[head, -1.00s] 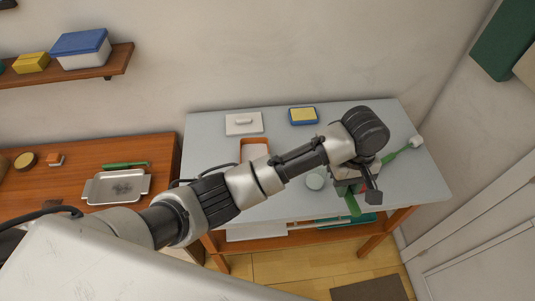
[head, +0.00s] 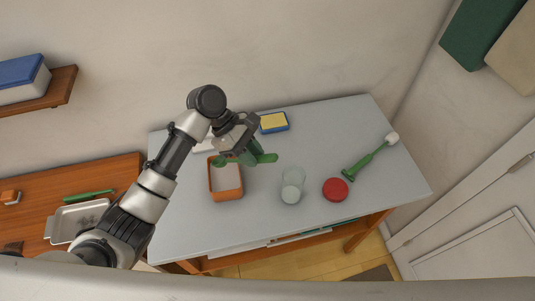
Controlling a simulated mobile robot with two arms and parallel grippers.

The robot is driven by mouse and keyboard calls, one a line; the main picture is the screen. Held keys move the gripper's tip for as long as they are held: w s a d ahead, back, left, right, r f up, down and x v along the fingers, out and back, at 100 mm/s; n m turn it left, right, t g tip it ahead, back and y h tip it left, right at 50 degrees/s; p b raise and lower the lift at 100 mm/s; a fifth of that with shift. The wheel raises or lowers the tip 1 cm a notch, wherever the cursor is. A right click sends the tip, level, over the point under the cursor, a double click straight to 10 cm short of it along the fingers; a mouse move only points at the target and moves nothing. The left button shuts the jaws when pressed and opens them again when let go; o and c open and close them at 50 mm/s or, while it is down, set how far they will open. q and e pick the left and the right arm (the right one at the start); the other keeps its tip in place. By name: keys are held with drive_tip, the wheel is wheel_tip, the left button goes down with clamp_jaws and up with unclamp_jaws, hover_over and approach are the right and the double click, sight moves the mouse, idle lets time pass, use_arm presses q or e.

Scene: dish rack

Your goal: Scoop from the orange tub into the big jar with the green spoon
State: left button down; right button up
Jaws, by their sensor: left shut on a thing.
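My left gripper (head: 243,153) is shut on the green spoon (head: 266,158). The spoon lies roughly level across the jaws, its right end sticking out and part of it hidden by the gripper. The orange tub (head: 226,194) stands open on the grey table, with a pale inside. The gripper and spoon are above its back right corner; whether the spoon touches the tub cannot be told. The big jar (head: 292,186), pale and see-through, stands to the right of the tub, apart from the spoon. My right gripper is not in view.
A red lid (head: 335,189) lies right of the jar. A green brush (head: 366,161) with a white head lies farther right. A yellow and blue sponge (head: 274,122) is at the back. The grey table (head: 320,135) is clear between sponge and brush.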

use_arm(q)
drive_tip(key=shift+s+r, duration=0.15)
drive_tip(key=shift+s, duration=0.1)
drive_tip(key=shift+w+f, duration=0.1)
drive_tip(key=shift+f, duration=0.25)
drive_tip(key=f, duration=0.3)
drive_tip(key=shift+w+a, duration=0.1)
drive_tip(key=shift+a, duration=0.1)
wheel_tip(320, 180, down, 6)
drive_tip(key=b, duration=0.2)
wheel_tip(320, 180, up, 7)
drive_tip(key=shift+w+a+r+p, duration=0.1)
drive_tip(key=shift+a+r+p, duration=0.05)
drive_tip(key=shift+p, duration=0.85)
drive_tip(key=shift+d, duration=0.25)
drive_tip(key=s+d+f+t+y, duration=0.2)
drive_tip(key=d+f+y, duration=0.2)
drive_tip(key=y, duration=0.1)
drive_tip(key=shift+t+y, duration=0.4)
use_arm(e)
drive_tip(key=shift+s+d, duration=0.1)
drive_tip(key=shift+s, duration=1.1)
